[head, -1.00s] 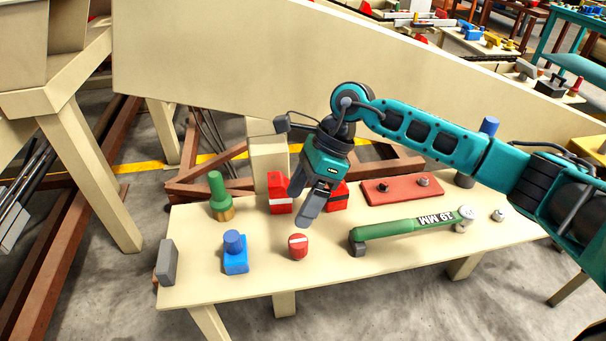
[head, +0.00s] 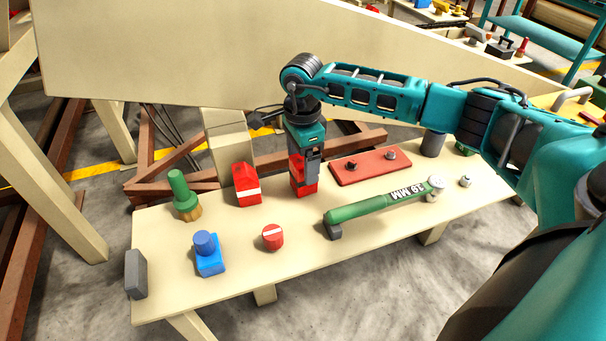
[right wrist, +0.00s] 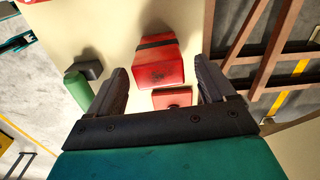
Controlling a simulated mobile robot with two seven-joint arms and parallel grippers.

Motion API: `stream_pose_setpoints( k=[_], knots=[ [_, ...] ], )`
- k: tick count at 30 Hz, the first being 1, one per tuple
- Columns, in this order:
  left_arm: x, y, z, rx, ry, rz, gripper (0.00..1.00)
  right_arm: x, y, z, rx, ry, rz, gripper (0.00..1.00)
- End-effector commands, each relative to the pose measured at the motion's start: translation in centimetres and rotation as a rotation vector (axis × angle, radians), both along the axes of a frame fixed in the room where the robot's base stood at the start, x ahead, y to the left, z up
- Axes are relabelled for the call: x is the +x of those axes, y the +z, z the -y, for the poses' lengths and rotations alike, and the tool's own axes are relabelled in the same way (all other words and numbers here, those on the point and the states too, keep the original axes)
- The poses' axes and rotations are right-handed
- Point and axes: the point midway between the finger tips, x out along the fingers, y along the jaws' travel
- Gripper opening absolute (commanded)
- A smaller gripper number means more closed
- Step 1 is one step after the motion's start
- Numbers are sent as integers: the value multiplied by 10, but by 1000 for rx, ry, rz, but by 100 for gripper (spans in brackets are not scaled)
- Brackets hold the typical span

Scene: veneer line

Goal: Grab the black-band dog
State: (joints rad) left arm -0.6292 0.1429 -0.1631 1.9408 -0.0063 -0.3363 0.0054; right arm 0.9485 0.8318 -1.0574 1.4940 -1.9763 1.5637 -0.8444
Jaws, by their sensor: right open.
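The black-band dog (head: 306,187) is a red stepped block standing on the pale bench, partly hidden by my right gripper in the head view. My left gripper is not in view.
A red plate with knobs (head: 370,167) lies right of the dog. A green 19 MM tool (head: 375,207) lies in front of it. A red round cap (head: 273,237), a blue block (head: 209,255), a green-handled piece (head: 183,195) and a grey block (head: 136,274) stand left.

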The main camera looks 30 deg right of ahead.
Motion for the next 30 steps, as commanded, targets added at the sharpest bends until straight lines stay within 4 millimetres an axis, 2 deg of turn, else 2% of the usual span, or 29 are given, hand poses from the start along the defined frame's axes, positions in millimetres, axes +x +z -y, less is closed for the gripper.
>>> stream_pose_setpoints(
  k=[3, 7, 16, 30],
  knots=[
    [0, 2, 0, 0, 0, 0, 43, -2, -20, 1, 1, 0, -5, 83],
    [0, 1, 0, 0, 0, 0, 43, -1, -37, 1, 1, 0, -3, 83],
    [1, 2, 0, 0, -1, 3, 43, -1, -42, 1, 2, 0, 0, 83],
    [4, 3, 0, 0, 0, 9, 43, -1, -42, 2, 1, 0, 0, 39]
  ],
)
